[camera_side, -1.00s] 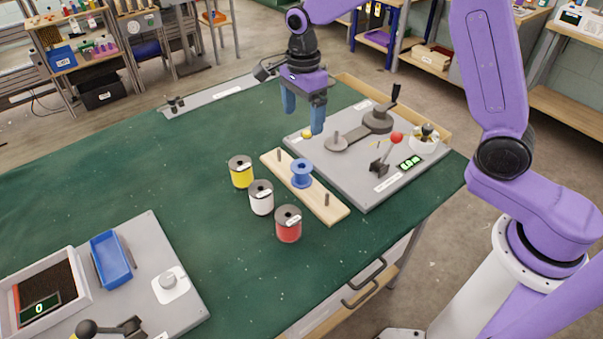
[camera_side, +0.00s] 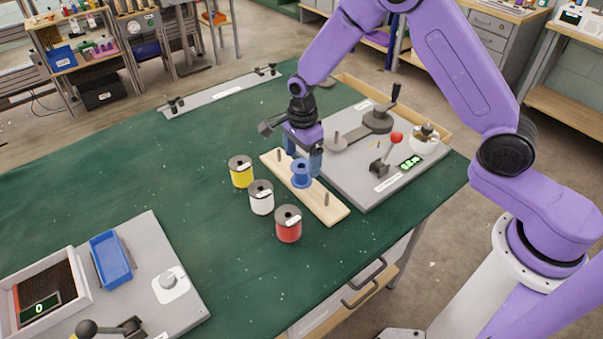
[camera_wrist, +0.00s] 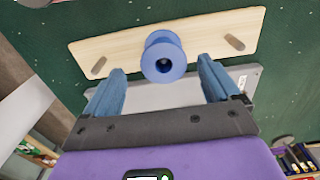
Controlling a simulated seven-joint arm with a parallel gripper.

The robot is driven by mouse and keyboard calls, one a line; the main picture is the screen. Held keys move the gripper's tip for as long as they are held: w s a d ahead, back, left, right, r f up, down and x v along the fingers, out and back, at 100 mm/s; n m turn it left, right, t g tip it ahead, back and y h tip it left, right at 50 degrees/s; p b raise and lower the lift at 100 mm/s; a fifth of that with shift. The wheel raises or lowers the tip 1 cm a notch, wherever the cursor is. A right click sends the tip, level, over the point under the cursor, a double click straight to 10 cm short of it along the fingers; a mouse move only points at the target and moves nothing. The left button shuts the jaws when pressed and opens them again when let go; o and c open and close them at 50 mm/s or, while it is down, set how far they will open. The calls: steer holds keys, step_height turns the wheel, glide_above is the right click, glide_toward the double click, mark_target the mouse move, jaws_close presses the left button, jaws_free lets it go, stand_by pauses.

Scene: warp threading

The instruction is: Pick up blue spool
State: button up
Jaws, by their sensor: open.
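The blue spool (camera_side: 301,174) stands upright at the middle of a wooden peg board (camera_side: 325,205). In the wrist view the blue spool (camera_wrist: 163,57) shows its top flange and centre hole, just ahead of the fingertips and between their lines. My gripper (camera_side: 303,160) is low, right behind the spool in the side view. In the wrist view my gripper (camera_wrist: 160,80) is open, with one blue finger on each side and nothing held.
Yellow (camera_side: 241,172), white (camera_side: 261,197) and red (camera_side: 288,223) spools stand left of the board. A bare peg (camera_side: 326,199) rises at the board's near end. A grey winder plate (camera_side: 365,185) with a red-knobbed lever (camera_side: 390,145) lies to the right.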

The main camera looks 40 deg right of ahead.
mark_target(301, 169)
steer(key=f, duration=0.4)
steer(key=shift+w, duration=0.2)
steer(key=c, duration=1.2)
steer(key=shift+o, duration=0.2)
